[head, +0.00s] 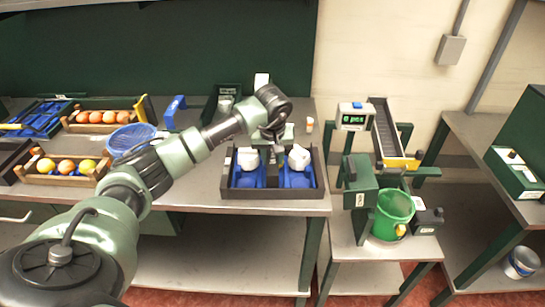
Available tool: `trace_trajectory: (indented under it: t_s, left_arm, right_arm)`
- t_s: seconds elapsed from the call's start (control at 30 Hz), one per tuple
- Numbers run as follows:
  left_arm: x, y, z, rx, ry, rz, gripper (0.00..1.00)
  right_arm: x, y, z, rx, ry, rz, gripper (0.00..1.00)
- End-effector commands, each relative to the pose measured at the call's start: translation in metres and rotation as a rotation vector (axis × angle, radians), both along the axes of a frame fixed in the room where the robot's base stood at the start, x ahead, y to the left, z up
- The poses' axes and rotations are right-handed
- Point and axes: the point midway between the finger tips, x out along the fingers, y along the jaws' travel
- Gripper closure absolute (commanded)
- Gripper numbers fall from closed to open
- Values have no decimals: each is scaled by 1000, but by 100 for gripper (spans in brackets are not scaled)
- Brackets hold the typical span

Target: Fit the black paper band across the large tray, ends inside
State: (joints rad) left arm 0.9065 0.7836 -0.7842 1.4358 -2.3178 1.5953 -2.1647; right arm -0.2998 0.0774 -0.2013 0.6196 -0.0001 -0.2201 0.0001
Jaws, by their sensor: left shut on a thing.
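The large tray (272,193) is a dark, open box near the front edge of the bench. It holds blue liners (245,180) on the left and right, with a white lump (248,158) and a second white lump (299,158) on them. My left gripper (272,143) is over the tray's middle, between the white lumps, and is shut. A dark strip below it, between the blue liners, appears to be the black paper band (271,170). The arm and small scale hide whether its ends are inside the walls. My right gripper is not in view.
Wooden crates of fruit (100,117) and (65,168) stand left, with a blue bowl (131,138) beside them. A scale display (353,117), a chute (387,132) and a green bucket (393,214) stand right of the bench. Bench surface left of the tray is partly clear.

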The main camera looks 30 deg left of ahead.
Motion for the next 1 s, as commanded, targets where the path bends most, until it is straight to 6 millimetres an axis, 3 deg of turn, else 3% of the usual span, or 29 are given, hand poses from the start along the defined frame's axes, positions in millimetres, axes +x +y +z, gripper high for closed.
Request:
trace_trajectory:
  t_s: [0.67,0.7,0.77,1.0]
  left_arm:
    - [0,0,-8,0,0,1,100]
    - [0,0,-8,0,0,0,60]
    - [0,0,-8,0,0,0,43]
    - [0,0,-8,0,0,0,43]
  right_arm:
    - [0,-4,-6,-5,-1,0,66]
    - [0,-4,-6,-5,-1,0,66]
    - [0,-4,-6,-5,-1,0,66]
    - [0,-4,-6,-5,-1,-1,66]
